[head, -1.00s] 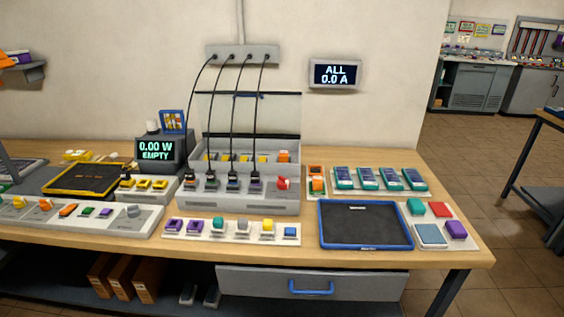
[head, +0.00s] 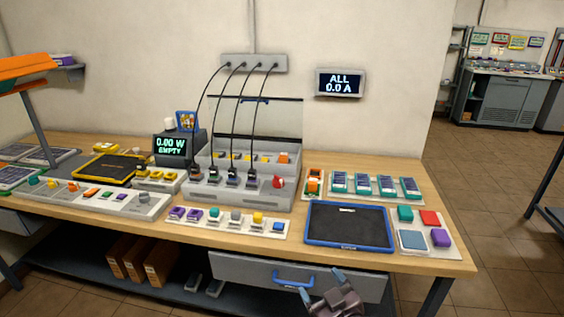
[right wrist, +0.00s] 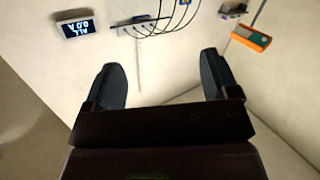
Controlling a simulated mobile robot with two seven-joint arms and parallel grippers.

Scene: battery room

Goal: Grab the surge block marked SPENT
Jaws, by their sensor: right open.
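No marking reading SPENT is legible, so I cannot tell which piece is the surge block so marked. Small coloured blocks stand in a white strip (head: 232,231) at the bench front, with purple, teal, grey, yellow and blue ones. Another pale rack (head: 150,205) at the left holds more small pieces. My right gripper (head: 326,285) is low in front of the drawer, below the bench top. It is open and empty, and its two dark fingers also show apart in the right wrist view (right wrist: 160,72). My left gripper is not in view.
A blue-rimmed black tray (head: 312,240) lies at the bench's right, by teal devices in a rack (head: 375,195) and a pad of coloured blocks (head: 412,250). A grey unit with cables (head: 262,198) stands mid-bench. The drawer handle (head: 292,280) sits close to my right gripper.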

